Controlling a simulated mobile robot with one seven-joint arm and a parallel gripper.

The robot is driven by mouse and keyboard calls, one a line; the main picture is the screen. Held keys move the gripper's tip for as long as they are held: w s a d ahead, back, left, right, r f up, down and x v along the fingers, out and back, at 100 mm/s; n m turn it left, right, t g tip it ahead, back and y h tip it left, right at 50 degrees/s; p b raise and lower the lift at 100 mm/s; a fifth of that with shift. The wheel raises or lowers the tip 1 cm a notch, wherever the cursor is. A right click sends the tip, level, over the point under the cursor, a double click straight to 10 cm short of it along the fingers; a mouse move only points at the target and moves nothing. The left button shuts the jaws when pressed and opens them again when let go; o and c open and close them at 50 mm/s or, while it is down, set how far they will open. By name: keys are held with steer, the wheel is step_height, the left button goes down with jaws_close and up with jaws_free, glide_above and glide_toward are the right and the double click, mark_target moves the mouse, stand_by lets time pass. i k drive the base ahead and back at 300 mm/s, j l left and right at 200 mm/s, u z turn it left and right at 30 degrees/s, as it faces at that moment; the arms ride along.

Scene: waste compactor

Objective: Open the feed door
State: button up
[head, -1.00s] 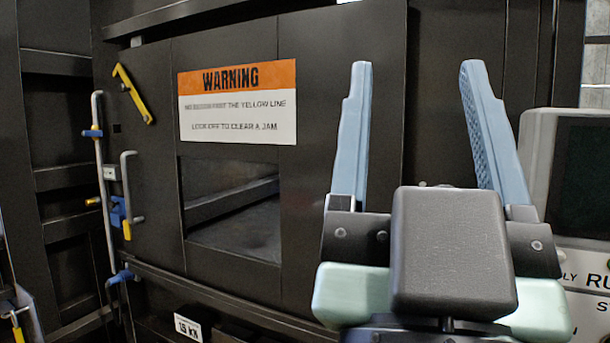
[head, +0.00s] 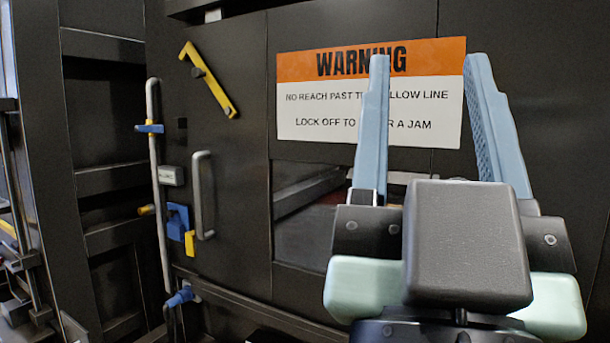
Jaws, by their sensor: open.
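The feed door (head: 236,140) is a dark panel at the middle of the head view and looks shut. It carries a grey vertical handle (head: 200,195) at its left side and a yellow latch bar (head: 208,80) tilted above it. A blue and yellow catch (head: 180,224) sits beside the handle. A grey vertical rod (head: 155,180) with blue brackets runs along the door's left edge. My gripper (head: 428,70) is open and empty, to the right of the handle and apart from it. Its fingers point up and overlap the warning sign in the picture.
An orange and white warning sign (head: 315,97) is on the door above a window opening (head: 305,205), partly hidden by my gripper. A dark frame (head: 110,160) with recesses stands left of the rod. At far left is blurred metal equipment (head: 20,270).

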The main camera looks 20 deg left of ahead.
mark_target(550, 59)
steer(key=i+j, duration=0.1)
steer(key=j, duration=0.35)
steer(key=i+j, duration=0.1)
steer(key=j, duration=0.3)
steer(key=i+j, duration=0.1)
steer(key=j, duration=0.35)
steer(key=i+j, duration=0.1)
steer(key=j, duration=0.35)
steer(key=i+j, duration=0.1)
steer(key=j, duration=0.3)
steer(key=i+j, duration=0.15)
steer(key=j, duration=0.2)
steer(key=i+j, duration=0.1)
steer(key=j, duration=0.25)
steer(key=i+j, duration=0.15)
steer(key=j, duration=0.2)
steer(key=i+j, duration=0.1)
steer(key=j, duration=0.25)
steer(key=i+l, duration=0.25)
steer(key=i+u, duration=0.05)
